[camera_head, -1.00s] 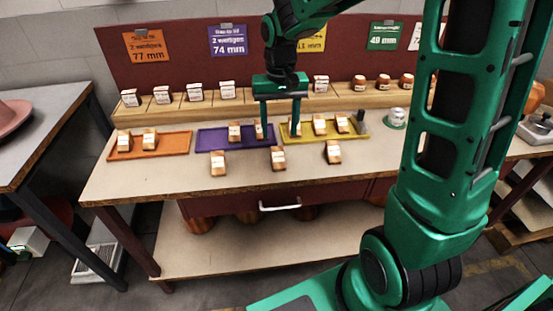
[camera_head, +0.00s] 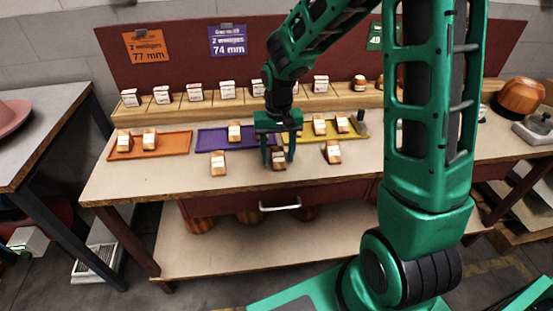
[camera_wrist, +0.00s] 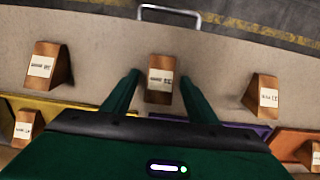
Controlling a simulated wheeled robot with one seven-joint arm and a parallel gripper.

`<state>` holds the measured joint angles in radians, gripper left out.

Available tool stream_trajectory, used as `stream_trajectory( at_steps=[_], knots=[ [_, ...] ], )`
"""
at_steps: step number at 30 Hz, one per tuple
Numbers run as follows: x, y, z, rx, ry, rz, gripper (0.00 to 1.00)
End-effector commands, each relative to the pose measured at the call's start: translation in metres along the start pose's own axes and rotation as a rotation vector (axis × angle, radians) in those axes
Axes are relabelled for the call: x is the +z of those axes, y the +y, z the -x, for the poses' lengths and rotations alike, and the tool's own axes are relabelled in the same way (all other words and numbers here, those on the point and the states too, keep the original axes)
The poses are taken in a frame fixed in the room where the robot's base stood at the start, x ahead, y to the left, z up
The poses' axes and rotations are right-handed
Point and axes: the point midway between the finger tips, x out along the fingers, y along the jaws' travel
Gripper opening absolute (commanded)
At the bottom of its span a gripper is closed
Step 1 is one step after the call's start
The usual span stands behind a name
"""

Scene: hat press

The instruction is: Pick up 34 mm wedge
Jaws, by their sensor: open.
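A brown wooden wedge with a white label (camera_head: 279,160) stands on the bench in front of the purple tray. In the wrist view the same wedge (camera_wrist: 160,82) lies between my two fingers, with a gap on each side. Its label is too small to read surely, so I cannot tell if it is the 34 mm one. My gripper (camera_head: 278,154) is open and points down around this wedge; its fingers also show in the wrist view (camera_wrist: 158,88). Two similar wedges stand loose at the front, one to the left (camera_head: 218,162) and one to the right (camera_head: 333,152).
An orange tray (camera_head: 180,143), a purple tray (camera_head: 209,139) and a yellow tray (camera_head: 352,134) hold more wedges behind. A ledge with white labelled blocks (camera_head: 228,90) runs along the back. The bench front is clear, above a drawer handle (camera_head: 280,207).

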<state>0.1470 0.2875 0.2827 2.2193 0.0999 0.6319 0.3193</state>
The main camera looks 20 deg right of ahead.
Motion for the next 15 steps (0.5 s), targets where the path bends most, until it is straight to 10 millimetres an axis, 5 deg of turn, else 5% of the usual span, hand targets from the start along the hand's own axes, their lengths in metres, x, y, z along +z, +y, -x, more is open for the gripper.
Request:
stream_trajectory(
  at_steps=[8, 13, 15],
  knots=[
    [-0.0004, 0.0001, -0.0022, 0.000, 0.002, 0.000, 0.51],
    [-0.0004, 0.0000, -0.0021, 0.000, 0.002, 0.000, 0.10],
    [-0.0005, 0.0000, -0.0020, 0.000, 0.002, 0.000, 0.09]
  ],
)
